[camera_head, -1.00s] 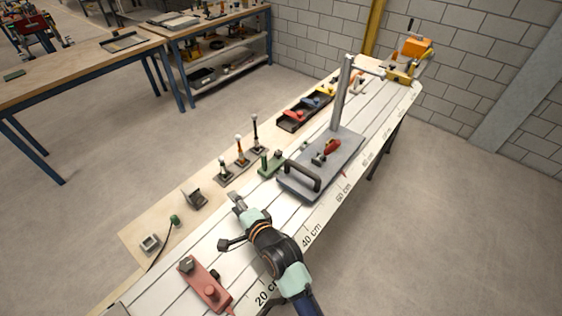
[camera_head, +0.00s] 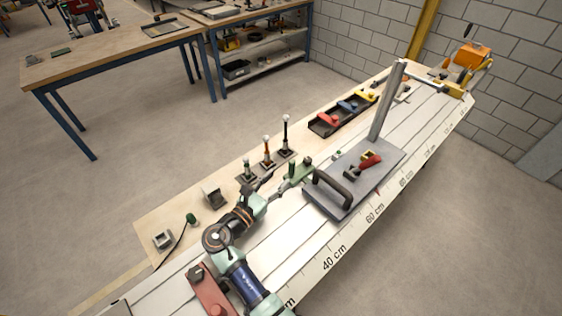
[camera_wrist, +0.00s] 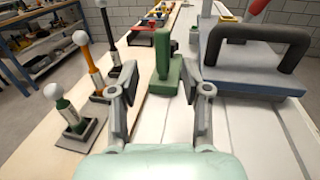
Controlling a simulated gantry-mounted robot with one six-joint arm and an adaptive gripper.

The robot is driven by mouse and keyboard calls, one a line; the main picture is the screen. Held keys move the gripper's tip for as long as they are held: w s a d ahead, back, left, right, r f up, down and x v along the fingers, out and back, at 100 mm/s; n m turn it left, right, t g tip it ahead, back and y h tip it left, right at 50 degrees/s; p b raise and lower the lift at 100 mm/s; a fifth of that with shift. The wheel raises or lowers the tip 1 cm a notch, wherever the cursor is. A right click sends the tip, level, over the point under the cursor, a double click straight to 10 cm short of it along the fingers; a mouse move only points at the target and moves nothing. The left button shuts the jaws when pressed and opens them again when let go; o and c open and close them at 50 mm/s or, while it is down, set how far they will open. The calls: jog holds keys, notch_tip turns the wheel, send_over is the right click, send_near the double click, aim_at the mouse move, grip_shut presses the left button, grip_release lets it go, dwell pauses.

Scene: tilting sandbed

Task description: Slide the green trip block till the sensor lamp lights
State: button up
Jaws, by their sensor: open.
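The green trip block (camera_head: 298,172) stands on the white slatted bed, left of the grey plate; in the wrist view it is an upright green piece on a wider foot (camera_wrist: 166,68). My gripper (camera_head: 270,183) is open and close to the block's near side. In the wrist view the block appears ahead between my parted fingers (camera_wrist: 158,84); I cannot tell whether they touch it. Three posts with pale balls stand left of the block: green (camera_wrist: 66,110), orange (camera_wrist: 90,68) and black (camera_wrist: 106,38). No ball looks clearly lit. I cannot tell which is the sensor lamp.
The grey plate (camera_head: 388,172) with a black handle (camera_head: 333,188) and upright post (camera_head: 388,100) stands right of the block. A dark tray (camera_head: 326,131) of coloured pieces lies beyond. A red block (camera_head: 207,292) sits at the near end. Bare slats (camera_head: 285,245) lie between.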

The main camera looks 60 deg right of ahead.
aim_at(290, 168)
jog(key=shift+s+d, duration=0.15)
jog(key=d, duration=0.2)
jog(key=d+b, duration=0.1)
jog(key=d, duration=0.2)
jog(key=s+d+b, duration=0.1)
jog(key=d, duration=0.1)
jog(key=shift+s+d, duration=0.1)
jog(key=shift+d, duration=0.15)
grip_shut()
